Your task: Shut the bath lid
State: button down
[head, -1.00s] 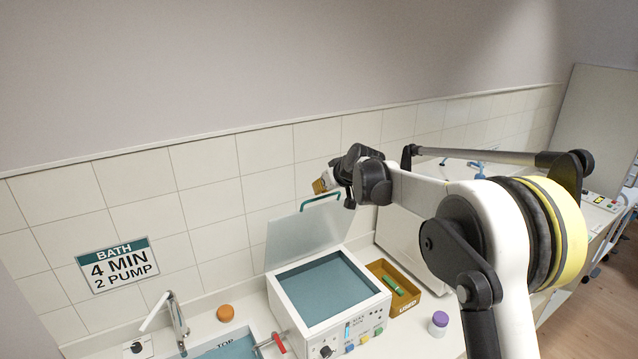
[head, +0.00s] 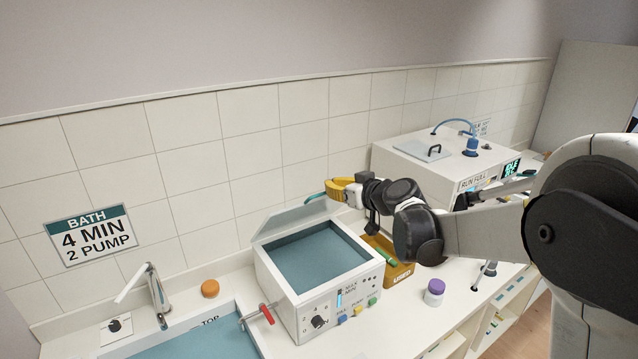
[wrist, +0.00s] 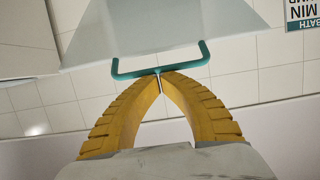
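The bath (head: 320,300) is a white box with a blue-grey inside and a front panel of knobs and buttons. Its grey lid (head: 290,219) is hinged at the back and stands part-open, tilted over the rear of the opening. It also shows in the wrist view (wrist: 165,30). The lid's green handle (wrist: 185,67) runs across the tips of my yellow fingers; in the head view the handle (head: 314,197) is partly hidden. My gripper (wrist: 159,74) is shut, its tips together at the handle and seemingly touching it. The bar runs across the fingers, not visibly between them.
A brown tray (head: 402,273) with a green item and a purple-capped jar (head: 434,292) are right of the bath. A red-handled lever (head: 266,314), orange cap (head: 210,288), sink (head: 190,345) and tap (head: 155,295) are left. A white machine (head: 440,165) stands behind right.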

jog(key=s+d+f+b, duration=0.2)
jog(key=s+f+b, duration=0.1)
jog(key=f+b, duration=0.4)
jog(key=s+d+f+t+b, duration=0.1)
jog(key=s+d+f+b, duration=0.1)
jog(key=s+f+b, duration=0.2)
jog(key=s+d+f+y+b, duration=0.1)
jog(key=s+d+f+b, duration=0.2)
jog(key=f+b, duration=0.7)
notch_tip(320, 180, down, 5)
jog(key=shift+s+f, duration=0.15)
jog(key=shift+s, duration=0.15)
jog(key=shift+d, duration=0.1)
notch_tip(320, 180, up, 4)
jog(key=r+p, duration=0.1)
jog(key=p, duration=0.3)
jog(key=s+d+f, duration=0.3)
jog(key=s+d, duration=0.2)
jog(key=s, duration=0.2)
jog(key=w+a+r+p, duration=0.1)
jog(key=w+r+p, duration=0.2)
jog(key=r+p, duration=0.8)
jog(key=f+b+x, duration=0.1)
jog(key=b+x, duration=0.3)
jog(key=x, duration=0.4)
jog(key=shift+w+f, duration=0.25)
